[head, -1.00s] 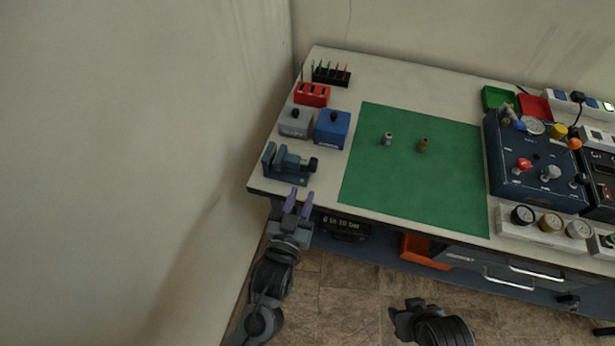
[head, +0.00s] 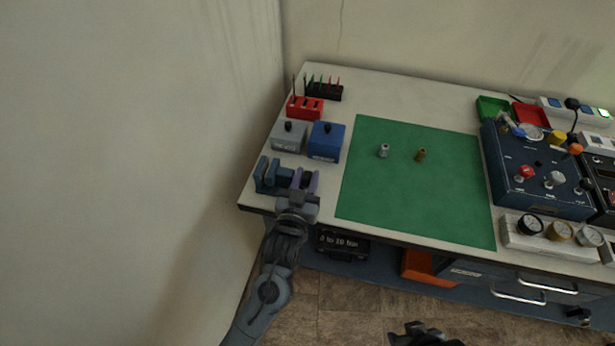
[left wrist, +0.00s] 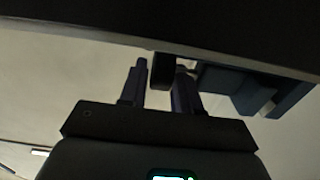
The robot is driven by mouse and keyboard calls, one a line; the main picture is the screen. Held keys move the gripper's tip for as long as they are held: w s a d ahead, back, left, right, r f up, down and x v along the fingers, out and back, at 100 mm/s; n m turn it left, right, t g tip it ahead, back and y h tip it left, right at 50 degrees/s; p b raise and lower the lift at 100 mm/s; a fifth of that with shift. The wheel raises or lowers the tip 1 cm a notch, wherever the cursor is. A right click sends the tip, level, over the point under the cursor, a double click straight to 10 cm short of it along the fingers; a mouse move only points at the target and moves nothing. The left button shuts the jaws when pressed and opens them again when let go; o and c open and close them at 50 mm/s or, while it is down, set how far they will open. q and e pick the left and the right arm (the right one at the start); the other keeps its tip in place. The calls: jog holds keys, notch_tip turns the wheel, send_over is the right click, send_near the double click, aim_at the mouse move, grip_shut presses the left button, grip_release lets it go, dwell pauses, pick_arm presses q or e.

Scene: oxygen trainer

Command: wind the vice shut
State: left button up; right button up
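The blue vice (head: 267,178) stands at the bench's front left corner, its jaws visibly apart. My left gripper (head: 305,180) is at its right end, with one purple finger on each side of the vice's black knob (head: 307,176). The left wrist view shows the black knob (left wrist: 163,70) between the two fingers of my left gripper (left wrist: 161,82), with a small gap on at least one side; the fingers look open around it. Part of the blue vice (left wrist: 225,80) shows there too. My right gripper (head: 415,332) is cut off at the bottom edge, away from the bench.
Behind the vice stand a grey box (head: 289,137) and a blue box (head: 326,141), with a red holder (head: 305,107) beyond. The green mat (head: 410,200) carries two small fittings and is otherwise clear. A blue gauge panel (head: 535,175) stands at the right.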

pick_arm(q)
jog(key=shift+w+d, duration=0.1)
jog(key=shift+w, duration=0.35)
grip_shut()
jog(key=shift+r+p, duration=0.15)
jog(key=shift+p, duration=0.2)
jog(key=g+p, duration=0.2)
jog(key=p, duration=0.3)
jog(key=g+y+p, duration=0.1)
jog(key=g+p, duration=0.1)
jog(key=p, duration=0.4)
jog(key=g+p, duration=0.1)
jog(key=p, duration=0.5)
jog(key=shift+w+d+r+g, duration=0.15)
jog(key=shift+w+g, duration=0.1)
jog(key=shift+g, duration=0.15)
jog(key=shift+g+y+p, duration=0.3)
jog(key=shift+g+p, duration=0.1)
jog(key=shift+p, duration=0.35)
jog(key=shift+f, duration=0.35)
